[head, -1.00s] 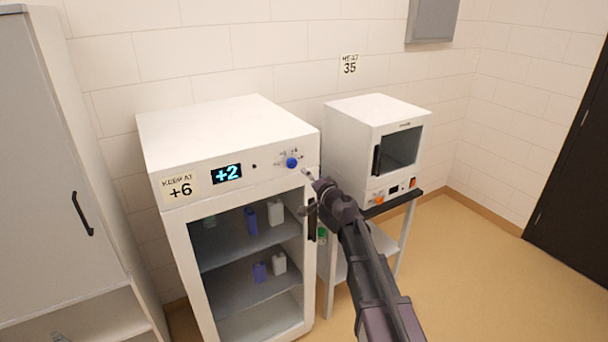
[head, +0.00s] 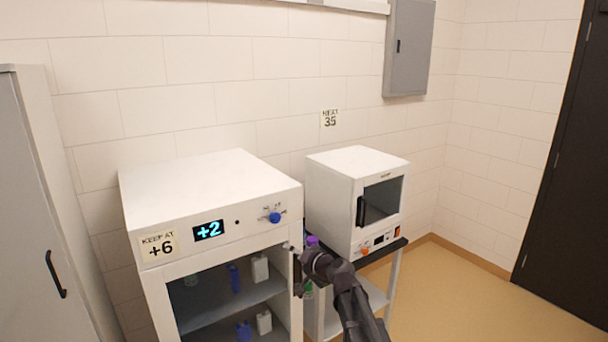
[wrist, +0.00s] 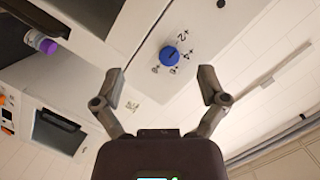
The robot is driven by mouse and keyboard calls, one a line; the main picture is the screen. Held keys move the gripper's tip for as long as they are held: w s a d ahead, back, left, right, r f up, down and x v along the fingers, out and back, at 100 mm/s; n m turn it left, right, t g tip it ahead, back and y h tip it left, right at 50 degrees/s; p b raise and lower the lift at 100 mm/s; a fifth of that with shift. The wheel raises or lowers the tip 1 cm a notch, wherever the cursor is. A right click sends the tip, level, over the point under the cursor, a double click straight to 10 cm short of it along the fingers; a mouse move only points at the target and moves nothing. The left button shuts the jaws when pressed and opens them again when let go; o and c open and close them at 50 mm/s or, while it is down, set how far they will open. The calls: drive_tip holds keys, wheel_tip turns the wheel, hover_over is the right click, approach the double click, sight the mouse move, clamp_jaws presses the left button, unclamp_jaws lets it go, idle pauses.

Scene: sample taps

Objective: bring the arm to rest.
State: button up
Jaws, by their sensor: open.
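My gripper (wrist: 162,88) is open and empty in the wrist view, its two fingers spread apart. Between and beyond the fingertips is the blue knob (wrist: 169,56) on the fridge front, with marks around it; I see no contact with it. In the head view my gripper (head: 298,270) is at the fridge's upper right corner, below and right of the blue knob (head: 275,217). My dark arm reaches up from the bottom edge. The white fridge (head: 200,190) has a display (head: 208,230) reading +2 and a label (head: 158,246) reading "KEEP AT +6".
A small white oven (head: 340,190) stands on a stand right of the fridge, under a label (head: 330,118) reading 35. A grey cabinet (head: 30,190) is at left. Bottles (head: 260,268) sit on the fridge shelves. The floor (head: 465,290) at right is clear.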

drive_tip(key=s+d+f+g+h, duration=0.3)
drive_tip(key=s+d+f+g, duration=0.1)
drive_tip(key=s, duration=0.5)
drive_tip(key=s+d+f+n+g+h, duration=0.1)
drive_tip(key=s+d+f+g+h, duration=0.3)
drive_tip(key=s+d+f, duration=0.2)
drive_tip(key=s+d+f+g+h, duration=0.3)
drive_tip(key=s+d+f+h, duration=0.1)
drive_tip(key=s+d, duration=0.6)
drive_tip(key=shift+s+d+f+n+g, duration=0.15)
drive_tip(key=shift+s+f+n+g, duration=0.2)
drive_tip(key=shift+s+f, duration=0.55)
drive_tip(key=shift+w, duration=0.1)
